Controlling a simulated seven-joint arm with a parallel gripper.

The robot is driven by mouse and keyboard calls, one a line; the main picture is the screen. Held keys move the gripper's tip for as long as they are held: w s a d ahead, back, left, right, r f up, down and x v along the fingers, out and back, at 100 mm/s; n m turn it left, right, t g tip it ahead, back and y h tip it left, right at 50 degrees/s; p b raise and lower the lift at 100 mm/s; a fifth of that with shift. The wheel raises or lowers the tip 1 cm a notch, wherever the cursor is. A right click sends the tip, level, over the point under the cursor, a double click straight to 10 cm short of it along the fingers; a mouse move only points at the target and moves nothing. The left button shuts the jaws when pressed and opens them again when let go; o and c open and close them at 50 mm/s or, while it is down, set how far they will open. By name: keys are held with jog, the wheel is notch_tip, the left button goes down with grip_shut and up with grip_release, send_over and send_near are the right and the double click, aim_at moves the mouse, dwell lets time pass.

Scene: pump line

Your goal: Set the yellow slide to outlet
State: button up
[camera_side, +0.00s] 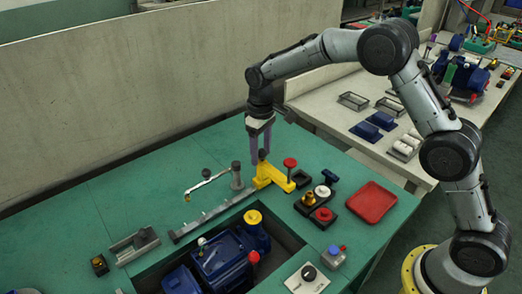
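The yellow slide (272,176) sits at the right end of a grey rail (205,213) on the green bench. It has a low yellow body and a small upright at its left end. My gripper (260,158) points down over that upright, with its two purple fingers apart and the tips close to it. The fingers partly hide the upright, and I cannot tell whether they touch it. No outlet marking is readable at this size.
A red-topped post (290,163) stands right beside the slide. A grey post with a lever (237,176) stands to its left. A block with knobs (316,201) and a red tray (371,202) lie to the right. A blue pump (222,258) sits in a recess in front.

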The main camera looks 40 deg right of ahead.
grip_shut()
dwell(1.2)
